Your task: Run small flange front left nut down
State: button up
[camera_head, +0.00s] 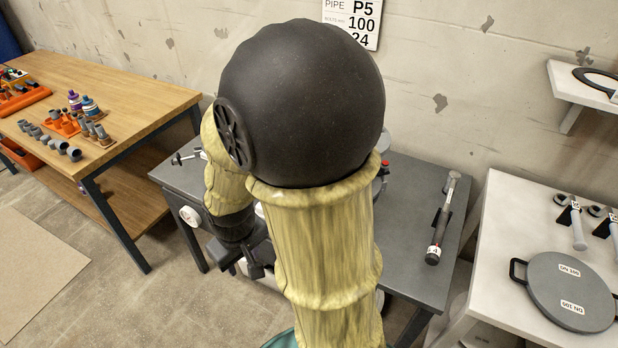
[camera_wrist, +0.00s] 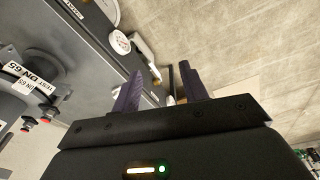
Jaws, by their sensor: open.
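My gripper (camera_wrist: 160,88) is open, with its two dark fingers apart and no nut visible between them. In the head view my gripper (camera_head: 256,262) hangs near the front edge of the grey bench, partly behind my arm. In the wrist view a grey flange assembly (camera_wrist: 38,72) with "TEST DN 65" labels lies to the left of the fingers, cut by the picture edge. I cannot tell whether it is the small flange. The front left nut cannot be made out in either view. My arm hides the middle of the bench in the head view.
The grey bench (camera_head: 408,205) carries a long-handled tool (camera_head: 441,218) at right. A round white gauge (camera_head: 190,216) is at its front left. A wooden table (camera_head: 130,90) with fittings stands left. A white table (camera_head: 500,225) at right holds a grey disc (camera_head: 570,290).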

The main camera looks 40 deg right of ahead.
jog(key=w+d+r+n+g+h+p, duration=0.1)
jog(key=w+d+r+n+h+p, duration=0.2)
jog(key=w+d+n+h+p, duration=0.8)
jog(key=w+n+h+p, duration=0.1)
jog(key=n+h+p, duration=0.1)
jog(key=n+p, duration=0.3)
jog(key=shift+r+n+g+p, duration=0.3)
jog(key=shift+n+g, duration=0.1)
jog(key=shift+d, duration=0.2)
jog(key=p+x, duration=0.5)
jog(key=x, duration=1.2)
jog(key=shift+d, duration=0.1)
jog(key=shift+c, duration=0.2)
